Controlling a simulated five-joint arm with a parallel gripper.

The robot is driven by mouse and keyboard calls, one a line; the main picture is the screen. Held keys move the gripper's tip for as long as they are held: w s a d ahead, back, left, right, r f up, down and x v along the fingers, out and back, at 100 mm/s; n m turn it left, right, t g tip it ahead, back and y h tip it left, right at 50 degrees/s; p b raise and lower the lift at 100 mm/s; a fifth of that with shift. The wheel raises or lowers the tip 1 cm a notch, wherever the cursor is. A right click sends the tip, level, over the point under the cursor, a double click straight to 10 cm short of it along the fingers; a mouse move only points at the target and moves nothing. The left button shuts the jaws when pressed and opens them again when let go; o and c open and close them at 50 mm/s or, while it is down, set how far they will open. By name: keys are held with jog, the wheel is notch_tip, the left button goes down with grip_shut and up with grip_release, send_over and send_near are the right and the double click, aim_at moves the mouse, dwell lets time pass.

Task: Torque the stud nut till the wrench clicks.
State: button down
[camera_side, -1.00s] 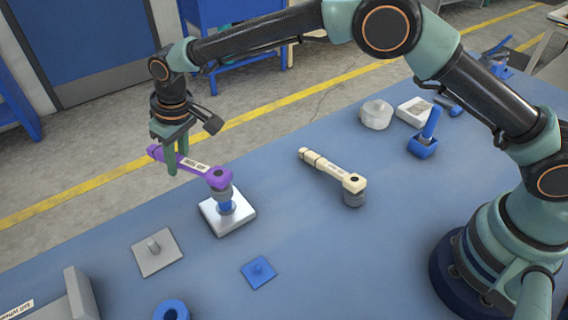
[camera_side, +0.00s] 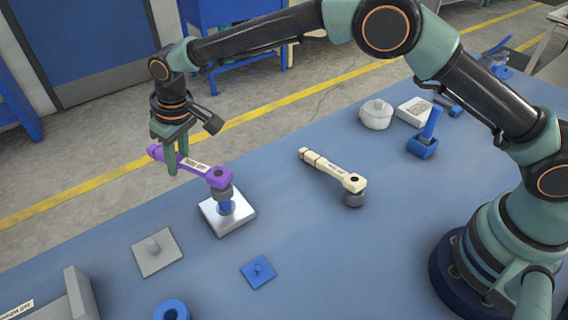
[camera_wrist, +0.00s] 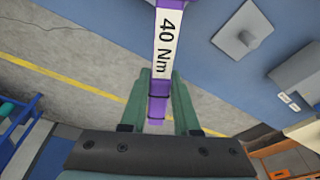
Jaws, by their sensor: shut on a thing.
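A purple wrench (camera_side: 205,169) with a white label spans from my gripper to a stud. Its label reads "40 Nm" in the wrist view (camera_wrist: 166,45). Its grey socket end sits over the blue stud nut (camera_side: 227,207) on a silver-white block (camera_side: 240,217). The socket hides most of the nut. My gripper (camera_side: 177,165) is shut on the wrench's handle, near the end away from the socket. In the wrist view both green fingers (camera_wrist: 158,100) lie along the handle's sides. A cream wrench (camera_side: 330,169) with a grey socket lies apart to the right.
A grey plate with a peg (camera_side: 157,254), a blue plate with a peg (camera_side: 258,272) and a blue ring (camera_side: 171,310) lie nearer the camera. A blue holder (camera_side: 424,145), a white round part (camera_side: 376,115) and a white box (camera_side: 414,111) stand at the back right.

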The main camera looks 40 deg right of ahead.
jog(key=shift+f, duration=0.3)
jog(key=shift+f, duration=0.3)
jog(key=shift+f, duration=0.35)
jog(key=shift+f, duration=0.35)
jog(key=d+m, duration=0.1)
jog(key=w+d+m, duration=0.1)
jog(key=shift+d+m, duration=0.1)
jog(key=shift+m, duration=0.2)
jog(key=shift+d+f+m, duration=0.1)
jog(key=shift+d+m, duration=1.05)
jog(key=shift+m, duration=0.15)
